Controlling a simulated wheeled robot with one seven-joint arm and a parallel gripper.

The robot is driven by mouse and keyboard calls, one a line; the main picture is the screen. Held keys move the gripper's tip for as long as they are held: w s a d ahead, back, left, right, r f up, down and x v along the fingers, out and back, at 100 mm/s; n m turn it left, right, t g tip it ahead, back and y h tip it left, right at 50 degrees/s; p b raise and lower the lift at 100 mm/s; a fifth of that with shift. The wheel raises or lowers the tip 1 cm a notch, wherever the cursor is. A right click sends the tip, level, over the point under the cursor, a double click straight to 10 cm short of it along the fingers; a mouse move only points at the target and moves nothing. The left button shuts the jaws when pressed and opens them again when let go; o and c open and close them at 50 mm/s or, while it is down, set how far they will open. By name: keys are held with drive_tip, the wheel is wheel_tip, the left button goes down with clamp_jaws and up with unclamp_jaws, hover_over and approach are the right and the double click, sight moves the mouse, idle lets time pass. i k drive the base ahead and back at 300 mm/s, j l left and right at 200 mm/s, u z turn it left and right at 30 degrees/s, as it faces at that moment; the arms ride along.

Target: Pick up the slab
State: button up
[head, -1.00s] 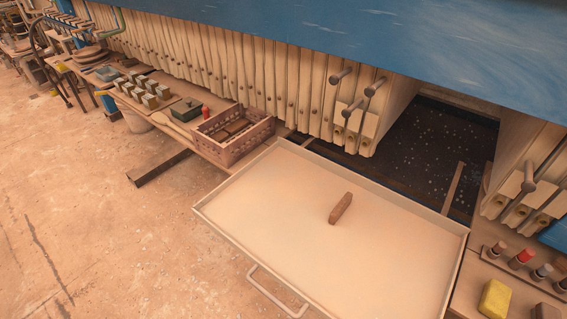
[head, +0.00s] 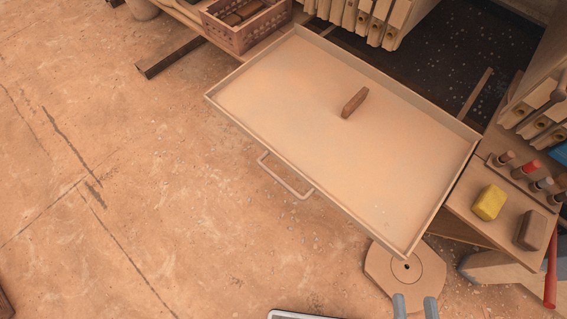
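A small brown slab (head: 354,103) lies in the upper middle of a wide, shallow beige tray (head: 250,128) with a low rim, in the head view. The slab is tilted diagonally in the picture, with nothing touching it but the tray floor. My gripper (head: 416,300) shows at the bottom edge as two grey fingertips with a gap between them. It looks open and empty, outside the tray's near right corner and well apart from the slab. The rest of my gripper is out of frame.
A wooden crate (head: 233,33) holding brown blocks stands at the tray's upper left. The right shelf carries a yellow block (head: 489,202), a brown block (head: 531,230) and several small bottles. The tray's handle (head: 284,178) juts over open floor. A dark opening lies behind the tray.

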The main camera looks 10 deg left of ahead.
sight(356, 101)
drive_tip(key=i+j+u, duration=0.25)
drive_tip(key=i+j, duration=0.25)
drive_tip(key=i+j+u, duration=0.25)
drive_tip(key=i+j, duration=0.3)
drive_tip(key=j, duration=0.1)
